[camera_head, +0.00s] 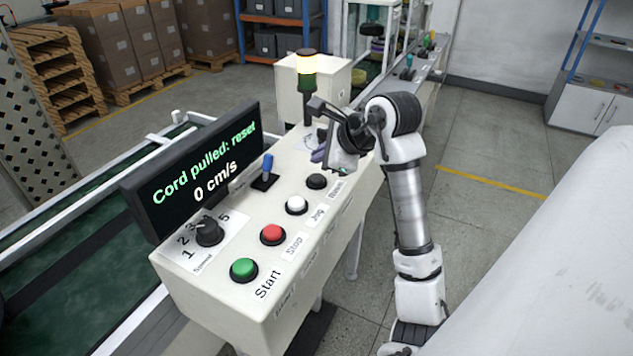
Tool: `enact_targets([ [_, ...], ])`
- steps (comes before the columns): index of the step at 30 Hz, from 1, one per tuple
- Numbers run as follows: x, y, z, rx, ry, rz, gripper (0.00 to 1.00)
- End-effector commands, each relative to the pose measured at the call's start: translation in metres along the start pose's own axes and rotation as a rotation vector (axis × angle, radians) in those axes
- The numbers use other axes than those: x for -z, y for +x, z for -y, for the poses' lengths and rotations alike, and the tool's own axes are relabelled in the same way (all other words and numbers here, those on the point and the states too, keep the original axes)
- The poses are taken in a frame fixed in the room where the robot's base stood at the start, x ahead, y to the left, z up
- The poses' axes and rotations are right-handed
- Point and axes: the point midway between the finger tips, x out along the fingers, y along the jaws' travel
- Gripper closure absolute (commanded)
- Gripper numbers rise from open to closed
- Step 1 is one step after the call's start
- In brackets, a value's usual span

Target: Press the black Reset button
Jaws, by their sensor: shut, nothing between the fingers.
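The black Reset button (316,181) is the farthest in the row of round buttons on the sloped top of the white control box (220,285). Its label beside it is partly legible. My gripper (320,156) is over the far end of the box, just beyond the black button in the picture. It is shut and empty, and looks apart from the button. Its fingertips are small and partly hidden by the wrist. The display (195,170) reads "Cord pulled: reset" and "0 cm/s".
A white button (296,205), red button (272,234) and green button (244,270) line the box's front side. A blue-tipped lever (267,165) and speed knob (208,232) stand behind them. A conveyor (60,270) runs behind.

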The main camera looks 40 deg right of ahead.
Motion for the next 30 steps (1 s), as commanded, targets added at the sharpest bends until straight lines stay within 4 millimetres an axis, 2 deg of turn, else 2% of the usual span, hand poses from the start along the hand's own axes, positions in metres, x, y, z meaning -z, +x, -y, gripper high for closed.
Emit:
enact_targets([
  [1,0.0062,0.0077,-0.0056,0.001,0.000,-0.001,1.00],
  [6,0.0102,0.0130,-0.0093,0.002,0.000,-0.001,1.00],
  [30,0.0101,0.0135,-0.0097,0.001,0.000,-0.001,1.00],
])
